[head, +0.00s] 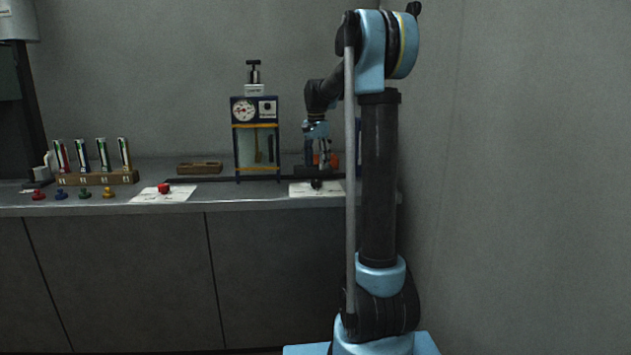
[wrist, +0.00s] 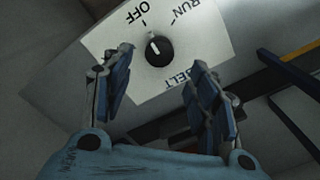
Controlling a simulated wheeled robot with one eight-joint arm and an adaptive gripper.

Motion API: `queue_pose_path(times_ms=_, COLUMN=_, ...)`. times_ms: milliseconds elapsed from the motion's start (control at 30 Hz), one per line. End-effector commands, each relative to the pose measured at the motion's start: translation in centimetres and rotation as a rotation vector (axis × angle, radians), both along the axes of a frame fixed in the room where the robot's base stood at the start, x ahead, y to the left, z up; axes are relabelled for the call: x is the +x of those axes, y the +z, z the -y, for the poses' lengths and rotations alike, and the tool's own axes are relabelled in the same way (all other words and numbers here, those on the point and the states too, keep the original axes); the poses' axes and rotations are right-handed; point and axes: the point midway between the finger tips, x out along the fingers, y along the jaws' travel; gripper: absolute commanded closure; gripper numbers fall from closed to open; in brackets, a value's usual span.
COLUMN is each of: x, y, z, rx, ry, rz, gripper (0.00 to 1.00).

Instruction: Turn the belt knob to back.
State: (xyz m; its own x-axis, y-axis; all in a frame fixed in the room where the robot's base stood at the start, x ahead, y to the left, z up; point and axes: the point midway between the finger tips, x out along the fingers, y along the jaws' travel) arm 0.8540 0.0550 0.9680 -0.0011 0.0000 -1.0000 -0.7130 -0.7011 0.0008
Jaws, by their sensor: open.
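The black belt knob (wrist: 158,50) sits on a white plate (wrist: 213,35) printed OFF, RUN and BELT. No "back" label is readable. Its white mark points toward the upper left, roughly at the tick beside OFF. My gripper (wrist: 160,66) is open in the wrist view, one finger to the left of the knob and one to its lower right, neither visibly touching it. In the head view the black knob (head: 316,183) is on a white plate (head: 300,190) near the counter's front edge, with my gripper (head: 322,160) just above and behind it.
A blue-framed cabinet with a dial (head: 245,110) stands left of my gripper. A red knob (head: 164,188) on a white sheet, a wooden rack of tubes (head: 95,178) and several coloured pieces lie farther left. A wall is close on the right.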

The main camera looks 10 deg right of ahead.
Motion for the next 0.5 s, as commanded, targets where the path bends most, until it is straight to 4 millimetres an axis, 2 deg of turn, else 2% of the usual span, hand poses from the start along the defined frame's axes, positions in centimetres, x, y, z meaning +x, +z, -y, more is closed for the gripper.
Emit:
queue_pose_path(times_ms=200, x=0.0, y=-3.8, z=0.0, rx=0.000, ry=0.000, rz=0.000, gripper=0.46)
queue_pose_path(times_ms=500, x=0.0, y=-6.5, z=0.0, rx=0.000, ry=0.000, rz=0.000, gripper=0.46)
